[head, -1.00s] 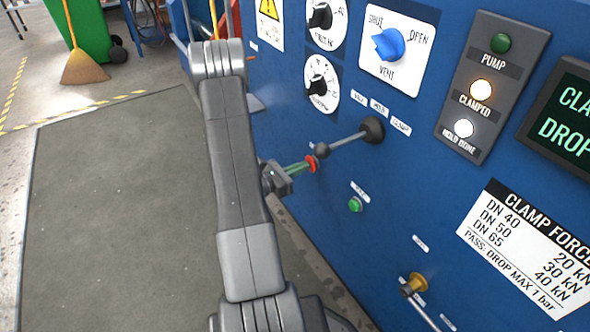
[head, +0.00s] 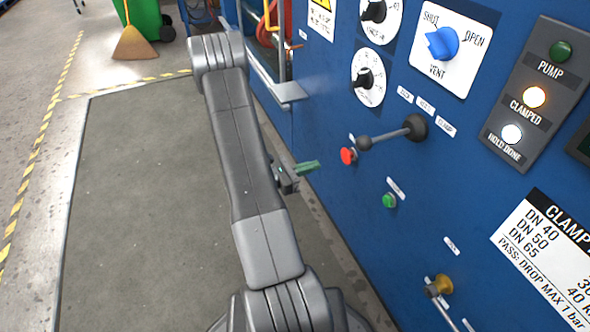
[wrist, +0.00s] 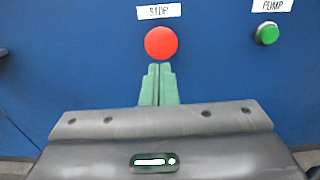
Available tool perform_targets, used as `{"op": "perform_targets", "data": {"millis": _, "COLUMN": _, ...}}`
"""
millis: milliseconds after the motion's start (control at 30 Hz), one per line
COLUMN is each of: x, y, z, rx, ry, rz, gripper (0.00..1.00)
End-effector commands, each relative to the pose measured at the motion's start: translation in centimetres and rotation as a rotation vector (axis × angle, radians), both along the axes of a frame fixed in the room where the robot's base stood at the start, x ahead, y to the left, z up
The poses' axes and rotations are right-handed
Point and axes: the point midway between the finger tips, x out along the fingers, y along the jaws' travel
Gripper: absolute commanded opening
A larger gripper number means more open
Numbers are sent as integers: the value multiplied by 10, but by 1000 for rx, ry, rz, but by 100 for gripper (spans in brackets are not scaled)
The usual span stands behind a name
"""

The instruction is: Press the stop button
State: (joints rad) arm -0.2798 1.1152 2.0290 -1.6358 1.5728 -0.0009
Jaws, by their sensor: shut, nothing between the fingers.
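The stop button is a red round button (head: 348,155) on the blue panel, left of the black lever in the head view. In the wrist view the red button (wrist: 161,43) sits under a label reading STOP. My gripper (head: 316,166) has green fingers, shut and empty, pointing at the panel. In the head view the fingertips are apart from the button, to its left and slightly lower. In the wrist view the fingers (wrist: 159,70) reach up to just below the button.
A green pump button (head: 389,200) is lower right of the red one; it also shows in the wrist view (wrist: 267,33). A black ball-ended lever (head: 392,136) projects close by. A brass-coloured valve (head: 441,285) sits lower. A grey ledge (head: 288,92) juts out at the left.

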Motion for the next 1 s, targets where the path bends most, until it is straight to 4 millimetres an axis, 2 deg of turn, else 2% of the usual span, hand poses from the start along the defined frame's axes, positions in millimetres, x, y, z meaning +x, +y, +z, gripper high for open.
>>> {"op": "perform_targets", "data": {"millis": 33, "x": -2, "y": 9, "z": 1, "rx": 0, "ry": 1, "rz": 5, "gripper": 0}}
{"op": "perform_targets", "data": {"millis": 200, "x": -9, "y": 28, "z": 1, "rx": 0, "ry": 1, "rz": 4, "gripper": 0}}
{"op": "perform_targets", "data": {"millis": 400, "x": -14, "y": 41, "z": 0, "rx": 1, "ry": 1, "rz": 3, "gripper": 0}}
{"op": "perform_targets", "data": {"millis": 1000, "x": -14, "y": 40, "z": -1, "rx": 1, "ry": 1, "rz": 0, "gripper": 0}}
